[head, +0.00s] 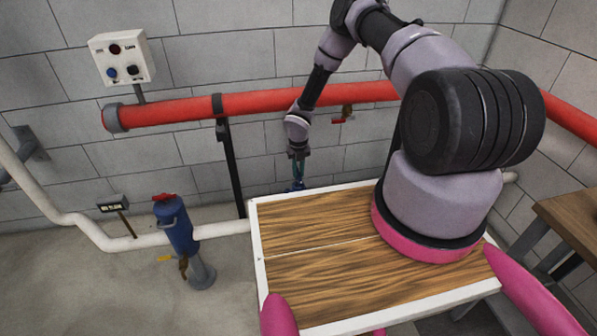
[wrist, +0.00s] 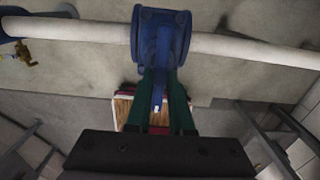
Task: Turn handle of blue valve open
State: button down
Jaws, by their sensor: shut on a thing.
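The blue valve (wrist: 160,35) sits on the white pipe at the top middle of the wrist view. Its blue handle (wrist: 160,88) extends from the body down between my green fingers. My gripper (wrist: 162,95) is shut on this handle, one finger on each side. In the head view my gripper (head: 298,166) points down beside the wall, below the red pipe. Only a small blue part of the valve (head: 297,186) shows there, just beneath the fingers. The wooden top hides the rest of the valve.
A wooden top with a white rim (head: 254,240) fills the front. A red pipe (head: 260,103) runs along the wall above a white pipe (head: 225,230). A blue standpipe (head: 177,226) with red top stands left. A control box (head: 121,58) is on the wall.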

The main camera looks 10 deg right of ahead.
aim_at(299, 174)
jog(key=shift+s+f, duration=0.1)
jog(key=shift+s, duration=0.1)
jog(key=c, duration=0.8)
grip_release()
jog(key=shift+w, duration=0.1)
jog(key=shift+w+r, duration=0.1)
jog(key=shift+r, duration=0.25)
notch_tip(299, 174, up, 10)
jog(key=shift+r, duration=0.2)
